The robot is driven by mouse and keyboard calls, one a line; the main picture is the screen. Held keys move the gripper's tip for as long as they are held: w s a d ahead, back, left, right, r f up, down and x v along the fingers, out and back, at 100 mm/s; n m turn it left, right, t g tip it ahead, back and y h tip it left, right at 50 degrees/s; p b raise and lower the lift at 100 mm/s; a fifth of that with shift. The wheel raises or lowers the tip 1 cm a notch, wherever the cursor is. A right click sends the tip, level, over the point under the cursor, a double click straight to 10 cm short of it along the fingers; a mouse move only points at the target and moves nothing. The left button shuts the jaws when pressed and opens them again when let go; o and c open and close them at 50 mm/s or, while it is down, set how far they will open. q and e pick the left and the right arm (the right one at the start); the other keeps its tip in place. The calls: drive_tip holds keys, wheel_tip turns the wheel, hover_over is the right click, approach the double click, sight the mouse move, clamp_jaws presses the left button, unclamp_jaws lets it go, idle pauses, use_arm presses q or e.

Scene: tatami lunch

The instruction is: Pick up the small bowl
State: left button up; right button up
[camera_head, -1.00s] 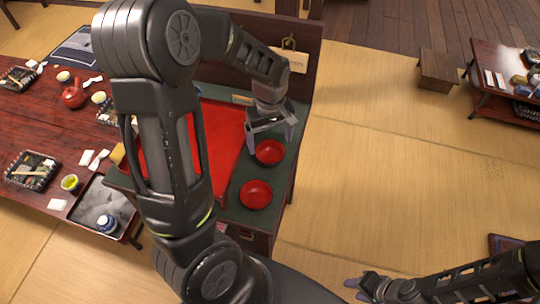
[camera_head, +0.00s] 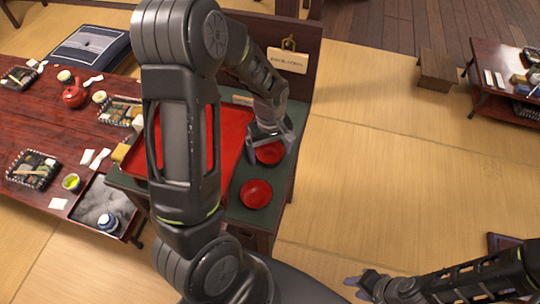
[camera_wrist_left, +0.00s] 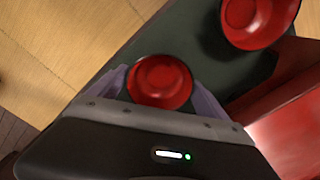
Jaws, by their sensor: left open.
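Two small round red bowls stand on the dark green top of a small cabinet. The far bowl (camera_head: 270,154) is partly hidden by my left gripper (camera_head: 272,138) in the head view. In the left wrist view this bowl (camera_wrist_left: 160,82) lies between the two spread fingers of my open left gripper (camera_wrist_left: 162,92); I cannot tell whether they touch it. The near bowl (camera_head: 256,194) stands apart, and it also shows at the top right of the left wrist view (camera_wrist_left: 258,18). My right gripper (camera_head: 362,286) is low at the right, away from the bowls, its jaw state unclear.
A red tray (camera_head: 232,132) lies beside the bowls on the cabinet top (camera_head: 235,212), partly behind my left arm. A raised back panel with a hanging sign (camera_head: 287,61) stands behind. A laid low table (camera_head: 65,130) is at left. Open tatami (camera_head: 400,170) lies to the right.

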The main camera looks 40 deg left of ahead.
use_arm(q)
drive_tip(key=shift+c, duration=0.5)
drive_tip(key=c, duration=1.1)
